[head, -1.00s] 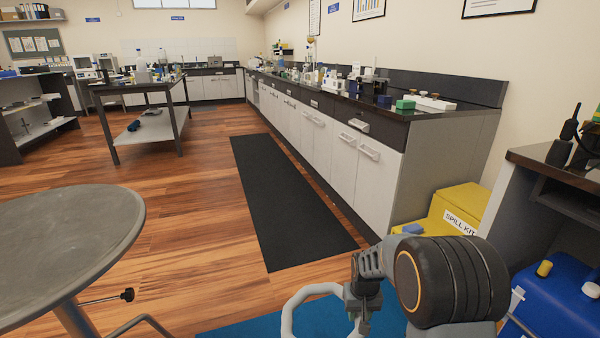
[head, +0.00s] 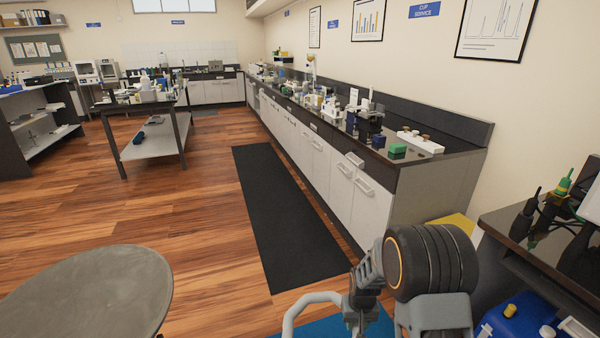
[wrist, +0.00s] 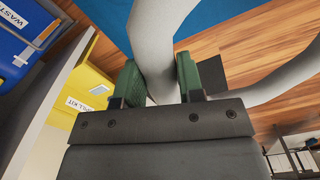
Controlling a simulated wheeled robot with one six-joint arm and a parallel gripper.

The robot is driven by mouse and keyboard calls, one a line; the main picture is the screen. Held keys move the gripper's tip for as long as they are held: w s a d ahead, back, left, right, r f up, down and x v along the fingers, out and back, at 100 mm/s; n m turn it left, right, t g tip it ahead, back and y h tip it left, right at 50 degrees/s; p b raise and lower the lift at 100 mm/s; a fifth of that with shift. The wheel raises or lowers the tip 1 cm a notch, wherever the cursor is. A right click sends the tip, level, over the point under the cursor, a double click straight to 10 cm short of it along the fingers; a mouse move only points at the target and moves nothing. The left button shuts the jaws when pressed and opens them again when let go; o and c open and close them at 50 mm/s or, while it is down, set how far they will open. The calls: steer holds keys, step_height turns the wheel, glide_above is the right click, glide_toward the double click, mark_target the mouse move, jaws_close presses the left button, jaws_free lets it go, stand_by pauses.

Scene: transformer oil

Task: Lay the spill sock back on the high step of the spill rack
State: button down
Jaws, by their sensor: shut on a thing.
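My gripper (wrist: 158,80) is shut on the spill sock (wrist: 156,35), a thick pale grey tube gripped between the green finger pads. In the head view the sock (head: 296,312) hangs in a bent loop at the bottom, beside my gripper (head: 358,312). The yellow spill rack (wrist: 90,88), marked SPILL KIT, stands left of my gripper in the wrist view, apart from the sock. In the head view only a yellow corner of the rack (head: 461,224) shows behind my arm. Its steps are mostly hidden now.
A blue waste container (head: 507,326) stands at lower right, under a dark bench (head: 520,245). The long counter (head: 425,195) runs along the right wall. A round grey stool (head: 95,290) is at lower left. Open wooden floor and a black mat (head: 285,220) lie between.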

steer(key=shift+s+r+p, duration=0.15)
steer(key=shift+r+p, duration=1.2)
steer(key=shift+r, duration=0.05)
steer(key=shift+s+r+p, duration=0.15)
steer(key=shift+r+p, duration=1.15)
steer(key=shift+r, duration=0.05)
